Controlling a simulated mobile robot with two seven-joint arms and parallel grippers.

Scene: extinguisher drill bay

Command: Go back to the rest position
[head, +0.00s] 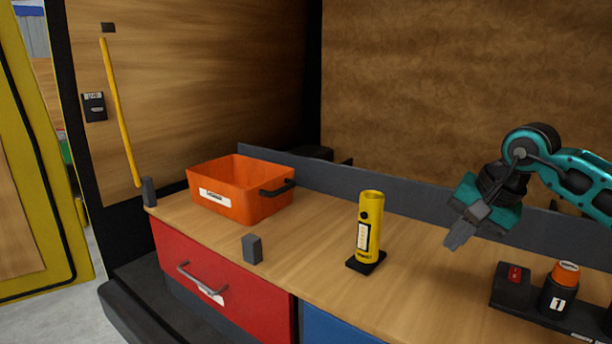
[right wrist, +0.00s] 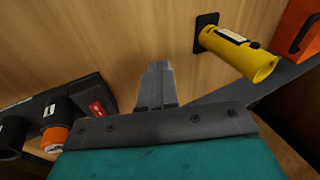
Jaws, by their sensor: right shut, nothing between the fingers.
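My right gripper (head: 461,236) hangs above the wooden counter at the right in the head view, on its teal arm. Its fingers are together with nothing between them; they also show in the right wrist view (right wrist: 156,85). A yellow cylinder (head: 370,228) stands upright on a black base, left of the gripper and apart from it. It also shows in the right wrist view (right wrist: 238,48). My left gripper is in neither view.
An orange bin (head: 240,188) stands at the back left of the counter (head: 310,229). A dark rack (head: 512,287) with an orange-capped holder (head: 560,287) stands at the right. A small grey block (head: 252,248) is near the front edge. A low grey wall runs along the back.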

